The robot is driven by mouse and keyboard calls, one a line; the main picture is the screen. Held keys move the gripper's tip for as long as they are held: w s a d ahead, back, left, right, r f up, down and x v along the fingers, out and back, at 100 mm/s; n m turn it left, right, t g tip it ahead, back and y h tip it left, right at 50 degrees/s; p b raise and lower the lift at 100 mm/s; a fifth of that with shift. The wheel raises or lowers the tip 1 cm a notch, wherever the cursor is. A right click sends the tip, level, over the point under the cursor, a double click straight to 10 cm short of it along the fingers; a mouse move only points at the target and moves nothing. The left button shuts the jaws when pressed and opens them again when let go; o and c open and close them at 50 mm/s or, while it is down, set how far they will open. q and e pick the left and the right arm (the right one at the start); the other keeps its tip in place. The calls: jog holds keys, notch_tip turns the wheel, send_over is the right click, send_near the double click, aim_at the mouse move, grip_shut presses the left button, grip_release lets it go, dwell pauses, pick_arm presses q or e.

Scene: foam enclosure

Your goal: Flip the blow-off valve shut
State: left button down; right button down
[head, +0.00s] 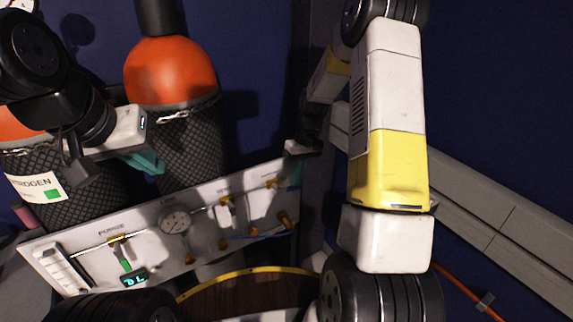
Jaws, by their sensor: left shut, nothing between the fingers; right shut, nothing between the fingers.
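A tilted white valve panel (205,212) stands in front of gas bottles in the head view. It carries a round gauge (175,222), a brass valve with a green handle (122,256) under the word PURGE, and more brass valves (226,200) to the right. A brass fitting (271,184) sits near the panel's upper right corner. I cannot read which valve is the blow-off valve. My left gripper (150,163) is shut and empty, above the panel's left half and in front of the bottles. My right gripper (294,174) is shut by the panel's upper right corner, its fingertips partly hidden in shadow.
Orange-topped bottles in black netting (180,130) stand behind the panel, one with a NITROGEN label (35,187). Blue foam walls enclose the space, with a grey rail (480,215) at right. My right arm blocks part of the view.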

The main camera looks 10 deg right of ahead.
aim_at(290, 191)
jog(key=f+y, duration=0.1)
jog(key=y, duration=0.1)
jog(key=f+g+y, duration=0.1)
jog(key=f+y, duration=0.1)
jog(key=shift+w+d+g, duration=0.15)
jog(key=shift+d+g, duration=0.15)
jog(key=shift+d, duration=0.1)
jog(key=f+y, duration=0.1)
jog(key=y, duration=0.1)
jog(key=f+g+y, duration=0.1)
jog(key=y, duration=0.1)
jog(key=shift+a+f+g+y, duration=0.3)
jog(key=shift+a+f+y, duration=0.05)
jog(key=shift+y, duration=0.05)
jog(key=shift+s+a+f+g+y, duration=0.25)
jog(key=shift+a+f+y, duration=0.15)
jog(key=shift+f+y, duration=0.15)
jog(key=shift+s+a+f+g+y, duration=0.1)
jog(key=shift+a+f+g+y, duration=0.1)
jog(key=shift+a+f+y, duration=0.35)
jog(key=shift+s+a+f+g+y, duration=0.25)
jog(key=shift+f+y, duration=0.1)
jog(key=shift+y, duration=0.35)
jog(key=shift+a+f, duration=0.1)
jog(key=shift+a, duration=0.05)
